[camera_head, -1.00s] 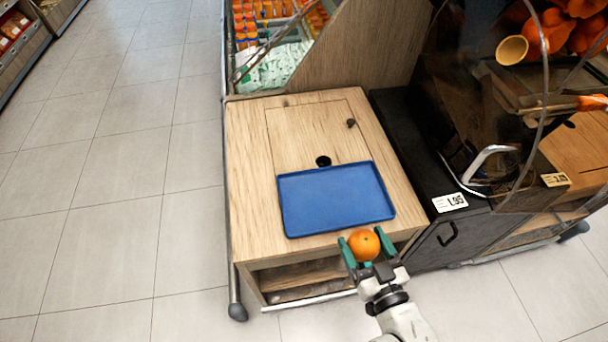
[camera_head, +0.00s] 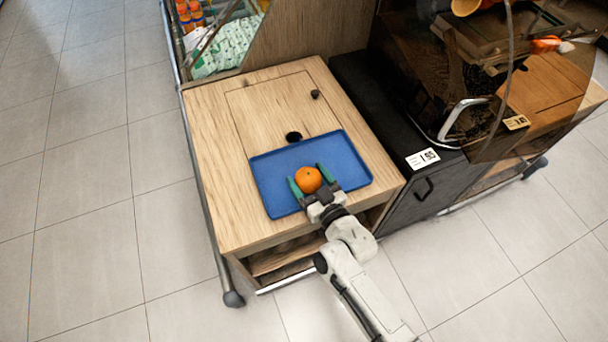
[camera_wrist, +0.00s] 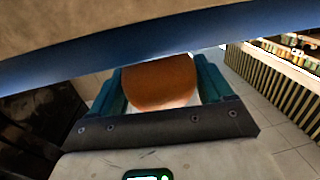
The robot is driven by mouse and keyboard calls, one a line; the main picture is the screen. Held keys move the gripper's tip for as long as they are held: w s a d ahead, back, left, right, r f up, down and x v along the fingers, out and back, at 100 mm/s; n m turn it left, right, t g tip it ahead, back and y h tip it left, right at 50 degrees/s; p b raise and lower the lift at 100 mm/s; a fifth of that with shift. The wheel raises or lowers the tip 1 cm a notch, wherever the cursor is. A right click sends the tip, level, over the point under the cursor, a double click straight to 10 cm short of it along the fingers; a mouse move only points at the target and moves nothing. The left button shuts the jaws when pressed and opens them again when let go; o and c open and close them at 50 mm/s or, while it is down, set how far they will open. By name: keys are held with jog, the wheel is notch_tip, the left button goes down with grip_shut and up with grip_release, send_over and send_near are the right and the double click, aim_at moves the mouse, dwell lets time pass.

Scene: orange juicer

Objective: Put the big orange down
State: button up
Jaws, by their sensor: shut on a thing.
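The big orange (camera_head: 308,179) is between the green fingers of my gripper (camera_head: 311,178), which is shut on it. In the head view the orange and fingers appear over the middle of the blue tray (camera_head: 270,196). In the wrist view the orange (camera_wrist: 158,82) fills the gap between the two fingers, and the tray edge (camera_wrist: 60,66) crosses the top of the picture close to it. I cannot tell whether the orange touches the tray.
The tray lies on a wooden counter (camera_head: 215,150) with a dark hole (camera_head: 293,137) behind the tray. A black cabinet with a clear cover and a metal handle (camera_head: 462,118) stands at right. A shelf of goods (camera_head: 228,50) is behind. The rest of the tray is bare.

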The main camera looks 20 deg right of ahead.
aim_at(304, 177)
jog(key=shift+w+a+f+b, duration=0.15)
jog(key=shift+w+f+b, duration=0.2)
jog(key=shift+w+f, duration=0.7)
jog(key=shift+w+r, duration=0.1)
jog(key=shift+r, duration=0.05)
jog(key=o, duration=1.1)
jog(key=shift+f, duration=0.2)
jog(key=shift+r, duration=0.2)
jog(key=s, duration=0.4)
jog(key=s+d, duration=0.1)
jog(key=s, duration=0.3)
jog(key=s+b, duration=0.1)
jog(key=s, duration=0.3)
jog(key=shift+d+r, duration=0.25)
jog(key=shift+r, duration=0.05)
